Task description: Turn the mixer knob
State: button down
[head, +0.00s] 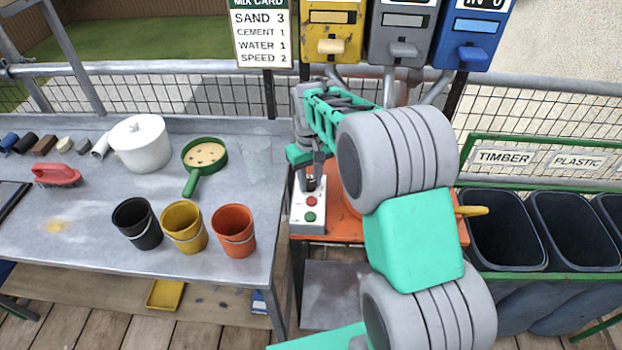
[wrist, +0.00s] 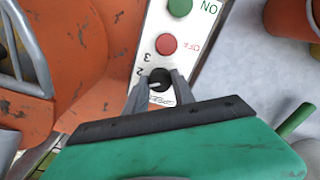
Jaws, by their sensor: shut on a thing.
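The mixer knob (wrist: 158,80) is a small black dial at the end of a white control panel (wrist: 183,44). In the head view, the panel (head: 309,219) stands on an orange surface with the knob at its far end. My gripper (wrist: 156,88) is shut on the knob, one finger on each side. In the head view, my gripper (head: 313,180) points down at the knob and partly hides it. The panel carries a red button (wrist: 166,44) and a green button (wrist: 180,7). Numbers 2 and 3 show beside the knob; the rest of the scale is hidden.
A mix card (head: 262,35) at the back reads sand 3, cement 1, water 1, speed 2. A grey bench at left holds black (head: 138,223), yellow (head: 184,227) and orange (head: 233,231) buckets. Timber and plastic bins (head: 500,228) stand at right. The orange mixer (wrist: 75,75) is beside the panel.

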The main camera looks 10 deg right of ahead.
aim_at(310, 182)
jog(key=shift+n, duration=1.3)
jog(key=c, duration=1.1)
grip_release()
jog(key=shift+o, duration=0.2)
jog(key=shift+r, duration=0.1)
notch_tip(310, 182, up, 8)
jog(key=shift+f, duration=0.15)
